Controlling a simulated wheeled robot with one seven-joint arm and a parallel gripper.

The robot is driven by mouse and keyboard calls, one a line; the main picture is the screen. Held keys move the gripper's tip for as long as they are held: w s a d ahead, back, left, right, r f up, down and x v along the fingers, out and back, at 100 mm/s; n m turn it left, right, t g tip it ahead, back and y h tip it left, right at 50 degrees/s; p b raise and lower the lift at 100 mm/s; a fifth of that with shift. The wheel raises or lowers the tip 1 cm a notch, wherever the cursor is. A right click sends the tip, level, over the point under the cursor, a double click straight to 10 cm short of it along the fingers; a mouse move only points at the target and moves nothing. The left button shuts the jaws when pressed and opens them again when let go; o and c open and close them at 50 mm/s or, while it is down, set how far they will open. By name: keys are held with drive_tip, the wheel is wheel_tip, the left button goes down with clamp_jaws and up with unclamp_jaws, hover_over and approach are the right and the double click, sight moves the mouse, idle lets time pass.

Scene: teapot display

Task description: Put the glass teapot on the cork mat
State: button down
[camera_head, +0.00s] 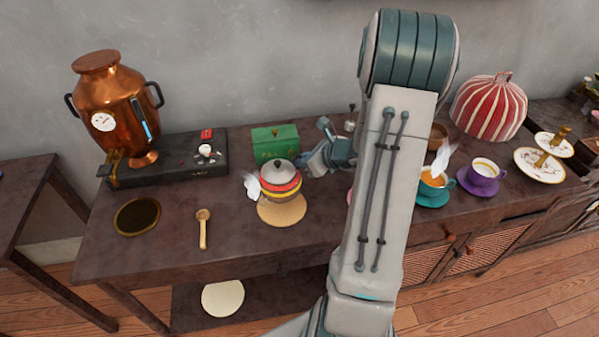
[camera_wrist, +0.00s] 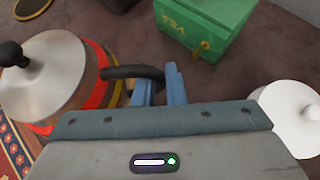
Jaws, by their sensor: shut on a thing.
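The teapot (camera_head: 281,187) has a silver lid with a dark knob and red and yellow bands around its body. In the wrist view the teapot (camera_wrist: 100,85) is at the left, with its black handle toward me. My gripper (camera_head: 305,166) is to its right in the head view. In the wrist view my gripper (camera_wrist: 158,88) is shut on the handle. The teapot looks upright. The round tan cork mat (camera_head: 282,213) shows below and in front of it. I cannot tell whether the teapot touches the mat. The mat is not visible in the wrist view.
A green tea box (camera_head: 275,141) stands close behind the teapot. A wooden scoop (camera_head: 203,228) and dark round plate (camera_head: 137,216) lie left, before a copper samovar (camera_head: 117,105). Cups stand right of my arm. A white pot (camera_wrist: 290,115) is right in the wrist view.

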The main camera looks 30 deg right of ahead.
drive_tip(key=shift+a+f, duration=0.1)
drive_tip(key=shift+f, duration=1.9)
drive_tip(key=shift+f+b, duration=0.2)
drive_tip(key=shift+b, duration=0.2)
drive_tip(key=c, duration=1.5)
unclamp_jaws()
drive_tip(key=shift+r, duration=0.1)
